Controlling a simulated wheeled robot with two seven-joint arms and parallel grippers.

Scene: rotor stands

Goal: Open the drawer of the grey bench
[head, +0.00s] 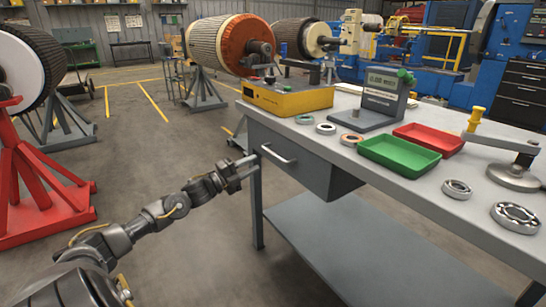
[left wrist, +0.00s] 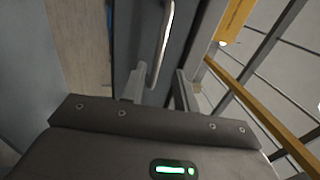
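The grey bench (head: 420,192) stands at the right in the head view. Its drawer (head: 310,172) hangs under the top at the near left end and looks shut, its front about flush with the bench edge. A pale bar handle (head: 278,156) is on the drawer front; it also shows in the left wrist view (left wrist: 162,45). My left gripper (head: 252,160) is at the left end of the handle. In the left wrist view its two fingers (left wrist: 160,88) are apart, with the handle's near end between them in the picture. Contact cannot be told. My right gripper is not in view.
On the bench top are a green tray (head: 398,155), a red tray (head: 430,138), a yellow box device (head: 288,98), a grey meter (head: 382,95) and several bearing rings. A lower shelf (head: 350,245) lies below the drawer. A red stand (head: 40,190) is at the left; the floor between is clear.

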